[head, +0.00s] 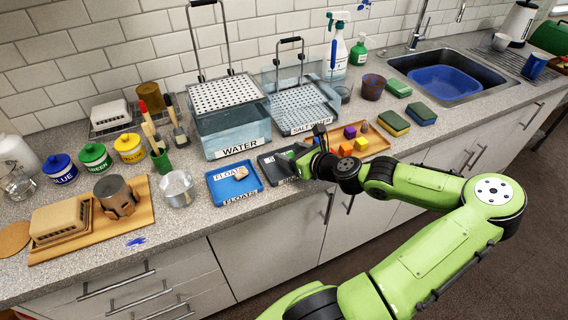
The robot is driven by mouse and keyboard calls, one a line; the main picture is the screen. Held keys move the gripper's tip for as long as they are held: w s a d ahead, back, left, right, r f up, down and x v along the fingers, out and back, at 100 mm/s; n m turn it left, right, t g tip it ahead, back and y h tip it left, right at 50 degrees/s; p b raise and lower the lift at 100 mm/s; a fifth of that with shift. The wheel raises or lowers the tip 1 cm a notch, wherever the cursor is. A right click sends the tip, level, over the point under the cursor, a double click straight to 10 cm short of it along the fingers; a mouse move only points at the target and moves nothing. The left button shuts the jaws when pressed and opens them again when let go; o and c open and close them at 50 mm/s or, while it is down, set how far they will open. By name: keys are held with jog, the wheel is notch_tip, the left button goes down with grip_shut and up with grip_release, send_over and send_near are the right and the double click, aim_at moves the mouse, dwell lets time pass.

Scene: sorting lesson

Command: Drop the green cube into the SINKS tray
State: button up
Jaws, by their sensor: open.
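The SINKS tray (268,171) is a dark tray in the middle of the counter, its label partly hidden by my gripper. A small green patch, seemingly the green cube (291,155), shows at the tray's right part, beside my gripper's fingers. I cannot tell whether it rests on the tray floor. My gripper (305,155) is open, low over the tray's right side and partly covering it.
A blue FLOATS tray (230,196) holding a tan object stands left of the dark tray. An orange tray (365,144) with several coloured cubes lies to the right. WATER (229,130) and SALT WATER (300,110) tanks stand behind.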

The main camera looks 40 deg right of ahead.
jog(key=p+v, duration=0.4)
jog(key=v, duration=1.1)
jog(key=shift+s+a+r, duration=0.1)
jog(key=shift+a, duration=0.1)
jog(key=w+a+f+n+g+y, duration=0.1)
jog(key=a+f+n+g+y, duration=0.1)
jog(key=a+f+n+g, duration=0.3)
jog(key=w+a+f+n+g+y, duration=0.1)
jog(key=a+n+g+y, duration=0.15)
jog(key=a+n, duration=0.45)
jog(key=s+a+r+n+h, duration=0.2)
jog(key=a+r+n, duration=0.4)
jog(key=r+n, duration=0.3)
jog(key=s+a+r+n+h, duration=0.2)
jog(key=s+a+r+n, duration=0.3)
jog(key=n, duration=1)
notch_tip(320, 180, up, 4)
jog(key=shift+a+r, duration=0.1)
jog(key=shift+a, duration=1.15)
